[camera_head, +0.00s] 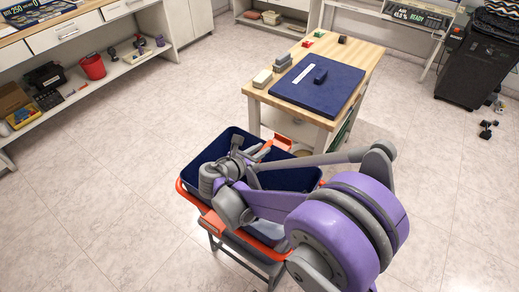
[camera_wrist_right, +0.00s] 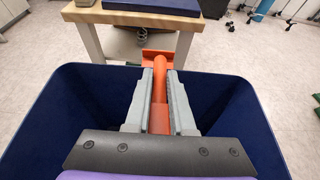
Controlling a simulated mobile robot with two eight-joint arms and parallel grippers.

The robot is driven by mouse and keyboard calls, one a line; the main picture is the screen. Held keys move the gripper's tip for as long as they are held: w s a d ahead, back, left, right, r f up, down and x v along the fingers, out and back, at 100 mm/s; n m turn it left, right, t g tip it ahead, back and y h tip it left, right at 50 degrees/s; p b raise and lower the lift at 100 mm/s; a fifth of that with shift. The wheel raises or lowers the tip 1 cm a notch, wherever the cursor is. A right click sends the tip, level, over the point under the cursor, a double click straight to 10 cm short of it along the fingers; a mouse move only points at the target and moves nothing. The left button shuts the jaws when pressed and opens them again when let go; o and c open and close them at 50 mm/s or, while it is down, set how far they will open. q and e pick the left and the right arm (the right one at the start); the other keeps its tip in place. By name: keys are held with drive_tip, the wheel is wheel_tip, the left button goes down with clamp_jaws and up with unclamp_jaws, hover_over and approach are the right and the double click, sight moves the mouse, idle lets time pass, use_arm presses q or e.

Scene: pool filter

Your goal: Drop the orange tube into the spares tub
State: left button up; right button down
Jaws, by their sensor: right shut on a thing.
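The orange tube (camera_wrist_right: 159,82) is held lengthwise between the two grey fingers of my right gripper (camera_wrist_right: 157,76). In the head view the gripper (camera_head: 258,153) is over the dark blue tub, with a short bit of the orange tube (camera_head: 265,147) showing at the fingertips. The tub (camera_head: 290,179) is open-topped and sits in an orange-railed frame. In the wrist view its blue walls (camera_wrist_right: 75,115) spread on both sides below the fingers. The tub's floor is largely hidden by my gripper and arm. My left gripper is out of view.
A wooden-topped bench (camera_head: 362,67) stands just beyond the tub, carrying a dark blue panel (camera_head: 318,88) and small blocks. An orange bracket (camera_head: 283,141) is at the tub's far side. A black bin (camera_head: 478,65) stands far right. Tiled floor is clear to the left.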

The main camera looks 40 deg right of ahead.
wheel_tip(320, 180, down, 4)
drive_tip(key=shift+f+b, duration=0.1)
drive_tip(key=shift+b, duration=1.05)
drive_tip(key=c, duration=0.7)
unclamp_jaws()
drive_tip(key=shift+a, duration=0.15)
drive_tip(key=p+v, duration=0.1)
drive_tip(key=v, duration=0.9)
drive_tip(key=shift+s+a+r, duration=0.1)
drive_tip(key=shift+a+r, duration=0.1)
drive_tip(key=shift+a, duration=0.05)
drive_tip(key=shift+a, duration=0.1)
